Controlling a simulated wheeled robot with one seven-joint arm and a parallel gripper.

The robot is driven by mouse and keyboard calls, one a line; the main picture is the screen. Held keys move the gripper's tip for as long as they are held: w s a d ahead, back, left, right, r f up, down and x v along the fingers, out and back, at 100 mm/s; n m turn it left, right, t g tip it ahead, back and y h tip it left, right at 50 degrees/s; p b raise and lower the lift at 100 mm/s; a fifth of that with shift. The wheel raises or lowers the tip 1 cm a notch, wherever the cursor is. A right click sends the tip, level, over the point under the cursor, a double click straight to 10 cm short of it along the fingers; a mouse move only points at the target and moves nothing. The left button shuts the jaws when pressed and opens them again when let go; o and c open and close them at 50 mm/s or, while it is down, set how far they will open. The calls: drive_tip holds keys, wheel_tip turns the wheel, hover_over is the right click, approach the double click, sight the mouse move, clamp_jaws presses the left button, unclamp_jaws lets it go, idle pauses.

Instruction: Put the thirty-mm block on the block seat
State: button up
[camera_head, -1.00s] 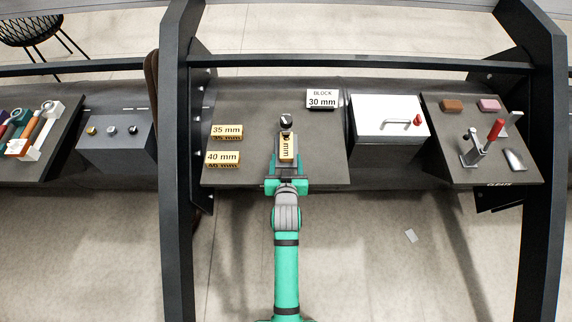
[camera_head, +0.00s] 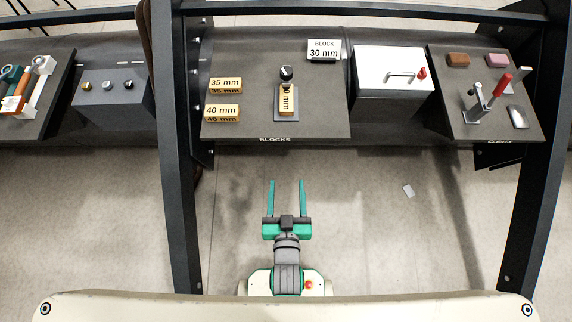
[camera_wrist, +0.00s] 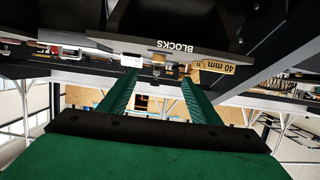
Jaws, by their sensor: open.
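The thirty-mm block (camera_head: 287,101) is a gold block whose visible lettering ends in "0 mm"; its first digit is not clear. It rests on the grey block seat (camera_head: 287,117), in front of a dark-topped knob or post (camera_head: 287,74). Whether it sits fully flush cannot be told. My gripper (camera_head: 286,184) is open and empty, with its two green fingers apart, over the floor in front of the table edge and clear of the block. In the wrist view the open fingers (camera_wrist: 153,92) point at the table edge, with nothing between them.
Gold blocks marked 35 mm (camera_head: 225,84) and 40 mm (camera_head: 222,112) lie on the left of the table (camera_head: 250,60). A white-lidded box (camera_head: 392,78) is to the right. Dark frame posts (camera_head: 178,150) flank the table.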

drive_tip(key=s+r, duration=0.8)
drive_tip(key=s, duration=0.4)
drive_tip(key=shift+s+r+t, duration=0.15)
drive_tip(key=shift+s+t, duration=0.25)
